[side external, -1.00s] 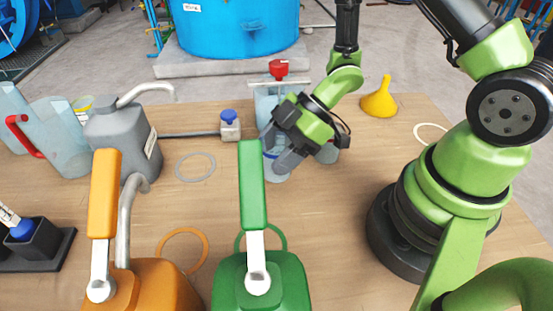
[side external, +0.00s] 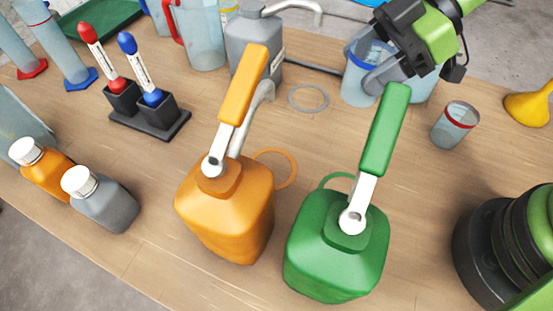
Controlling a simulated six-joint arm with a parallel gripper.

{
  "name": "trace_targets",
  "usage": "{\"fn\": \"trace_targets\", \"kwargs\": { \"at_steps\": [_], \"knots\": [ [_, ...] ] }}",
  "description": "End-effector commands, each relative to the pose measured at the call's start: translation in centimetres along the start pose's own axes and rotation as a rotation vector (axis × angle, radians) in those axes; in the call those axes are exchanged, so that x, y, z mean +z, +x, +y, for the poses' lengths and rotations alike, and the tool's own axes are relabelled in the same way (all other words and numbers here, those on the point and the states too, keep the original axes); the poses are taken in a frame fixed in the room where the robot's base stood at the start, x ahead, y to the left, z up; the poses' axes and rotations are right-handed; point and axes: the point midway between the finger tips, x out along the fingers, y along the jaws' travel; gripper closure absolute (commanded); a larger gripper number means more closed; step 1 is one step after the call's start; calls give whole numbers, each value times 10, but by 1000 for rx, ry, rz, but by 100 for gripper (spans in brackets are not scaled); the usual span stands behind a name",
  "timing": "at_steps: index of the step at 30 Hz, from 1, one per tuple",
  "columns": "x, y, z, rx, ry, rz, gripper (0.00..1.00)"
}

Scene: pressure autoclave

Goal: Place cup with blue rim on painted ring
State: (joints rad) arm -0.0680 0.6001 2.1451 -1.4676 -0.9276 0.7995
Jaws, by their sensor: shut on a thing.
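The clear cup with the blue rim (side external: 361,77) is upright at the upper right. My gripper (side external: 382,72) is shut on it from the right, with its fingers at the cup's side. Whether the cup's base touches the table cannot be told. A grey painted ring (side external: 308,98) lies flat and empty on the table, just left of the cup. An orange ring (side external: 291,168) and a green ring (side external: 335,177) lie partly hidden behind the jugs of the same colours.
The orange jug (side external: 225,212) and green jug (side external: 338,252) have tall pump handles; the green handle rises just below my gripper. A red-rimmed cup (side external: 454,125) stands to the right, near a yellow funnel (side external: 530,104). A grey canister (side external: 254,45) stands behind the grey ring.

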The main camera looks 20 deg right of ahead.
Motion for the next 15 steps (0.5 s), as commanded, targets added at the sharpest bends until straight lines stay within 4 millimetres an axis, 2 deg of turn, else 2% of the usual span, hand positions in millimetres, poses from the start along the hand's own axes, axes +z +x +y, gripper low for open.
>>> {"fn": "trace_targets", "kwargs": {
  "at_steps": [1, 3, 7, 11, 15],
  "knots": [
    [-17, 8, -1, -36, -47, -1, 64],
    [-34, 15, -3, -76, -85, -9, 64],
    [-52, 25, -7, -120, -122, -25, 64],
    [-43, 40, -8, -135, -124, -33, 64],
    [-14, 66, -9, -136, -118, -36, 64]
  ]
}}
